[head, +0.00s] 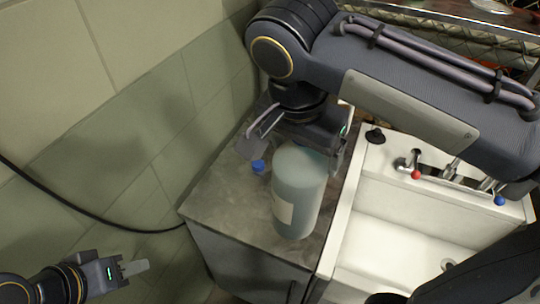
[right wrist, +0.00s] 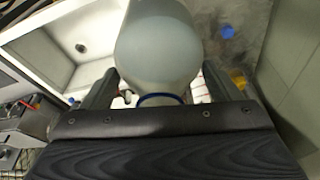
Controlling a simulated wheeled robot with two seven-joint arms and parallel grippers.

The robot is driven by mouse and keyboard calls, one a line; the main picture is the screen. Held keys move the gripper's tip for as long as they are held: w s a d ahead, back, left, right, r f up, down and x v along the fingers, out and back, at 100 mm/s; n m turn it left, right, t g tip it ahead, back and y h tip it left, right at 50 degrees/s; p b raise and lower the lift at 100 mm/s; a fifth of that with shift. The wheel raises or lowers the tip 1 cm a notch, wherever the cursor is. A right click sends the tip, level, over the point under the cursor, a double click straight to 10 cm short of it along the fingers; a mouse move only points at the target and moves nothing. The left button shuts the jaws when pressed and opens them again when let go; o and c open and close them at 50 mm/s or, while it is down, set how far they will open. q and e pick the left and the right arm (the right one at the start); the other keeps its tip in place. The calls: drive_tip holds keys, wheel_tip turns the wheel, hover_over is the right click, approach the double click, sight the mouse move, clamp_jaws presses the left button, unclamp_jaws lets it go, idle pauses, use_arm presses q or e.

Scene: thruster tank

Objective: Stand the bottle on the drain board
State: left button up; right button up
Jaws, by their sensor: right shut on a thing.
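The bottle (head: 298,195) is large, pale blue-grey and cloudy, with a light label. In the head view it appears roughly upright over the grey worktop (head: 215,195) left of the sink. I cannot tell whether its base touches. My right gripper (head: 303,150) comes from above and is shut on the bottle. In the right wrist view the bottle (right wrist: 158,50) sits between the fingers, with a blue ring near the palm. My left gripper (head: 135,267) is at the lower left, away from the bottle; its jaw gap cannot be made out. No separate drain board can be told apart from the worktop.
A white sink (head: 400,250) with a red and a blue tap knob stands right of the worktop. A small blue object (head: 258,166) lies beside the bottle. A tiled wall (head: 150,110) closes the left side, with a black cable along it. A wire rack is at the back right.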

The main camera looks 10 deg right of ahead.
drive_tip(key=w+d+f+p, duration=0.1)
drive_tip(key=w+f+p, duration=0.2)
drive_tip(key=w+f, duration=0.9)
drive_tip(key=shift+w+d+f, duration=0.3)
drive_tip(key=shift+w+d, duration=0.05)
drive_tip(key=shift+w, duration=0.6)
drive_tip(key=shift+f, duration=0.2)
drive_tip(key=o, duration=1.9)
drive_tip(key=shift+s, duration=0.1)
